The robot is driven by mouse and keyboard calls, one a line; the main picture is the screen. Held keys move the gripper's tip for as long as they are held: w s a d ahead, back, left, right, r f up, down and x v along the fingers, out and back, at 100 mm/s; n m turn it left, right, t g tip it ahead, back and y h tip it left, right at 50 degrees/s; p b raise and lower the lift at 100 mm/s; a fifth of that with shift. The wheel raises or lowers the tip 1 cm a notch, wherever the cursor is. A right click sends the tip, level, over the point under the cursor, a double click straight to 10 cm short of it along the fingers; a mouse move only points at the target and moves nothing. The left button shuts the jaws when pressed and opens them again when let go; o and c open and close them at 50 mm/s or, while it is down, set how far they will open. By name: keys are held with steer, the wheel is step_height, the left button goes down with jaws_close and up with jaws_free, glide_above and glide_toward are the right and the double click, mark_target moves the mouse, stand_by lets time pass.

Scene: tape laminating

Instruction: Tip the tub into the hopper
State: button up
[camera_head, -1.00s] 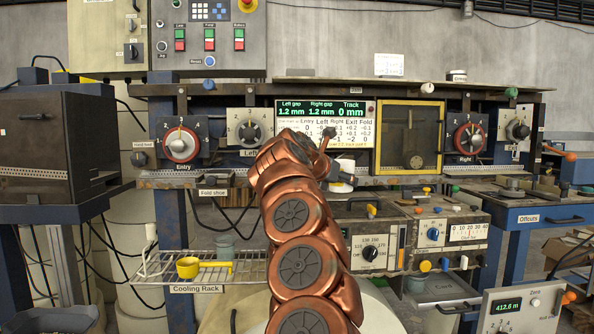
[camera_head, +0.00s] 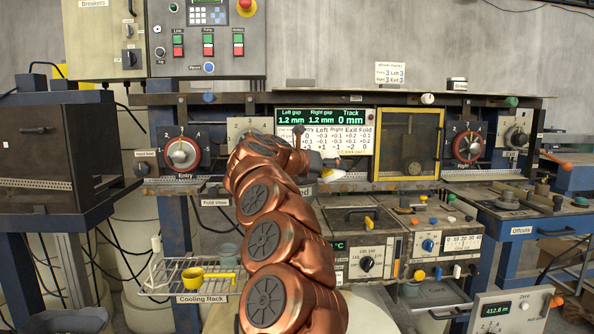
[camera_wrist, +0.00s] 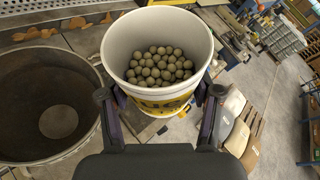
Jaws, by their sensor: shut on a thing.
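The tub (camera_wrist: 160,99) is white with a yellow band, upright or nearly so in the wrist view, and holds many grey-brown balls (camera_wrist: 159,66). My gripper (camera_wrist: 159,95) has one finger on each side of the tub and is shut on it. A wide, round, open metal vessel, which looks like the hopper (camera_wrist: 14,66), is left of the tub in the wrist view. Its inside shows no balls, with a paler round patch at the bottom. In the head view a small white and yellow part of the tub (camera_head: 327,175) shows beyond my arm; my gripper is mostly hidden there.
A machine panel with dials and a gap display (camera_head: 318,118) stands behind my arm. A wire cooling rack (camera_head: 160,283) with a yellow cup (camera_head: 190,275) is lower left. A dark cabinet (camera_head: 55,150) is far left, and the offcuts bench (camera_head: 530,215) is right.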

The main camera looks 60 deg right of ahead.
steer(key=shift+w+r+n+p, duration=0.35)
steer(key=shift+r+n+p, duration=0.05)
steer(key=shift+r+p, duration=0.1)
steer(key=shift+w+r+n+g+p, duration=0.3)
steer(key=shift+w+p, duration=0.05)
steer(key=shift+p, duration=0.35)
steer(key=shift+f+n+h, duration=0.3)
steer(key=shift+f+n, duration=0.1)
steer(key=shift+w+a+n+g+p, duration=0.1)
steer(key=shift+n+g+p, duration=0.2)
steer(key=shift+p, duration=0.15)
steer(key=shift+r+n+h+p, duration=0.3)
steer(key=shift+r+n+p, duration=0.15)
steer(key=shift+p, duration=0.3)
steer(key=r+n+g+p, duration=0.1)
steer(key=n+p, duration=0.1)
steer(key=p, duration=0.1)
steer(key=shift+h, duration=0.4)
steer(key=shift+w+f+n+p, duration=0.1)
steer(key=shift+f+n+p, duration=0.15)
steer(key=shift+f+p, duration=0.05)
steer(key=shift+f+n+h+p, duration=0.15)
steer(key=shift+n+h+p, duration=0.2)
steer(key=shift+p, duration=0.2)
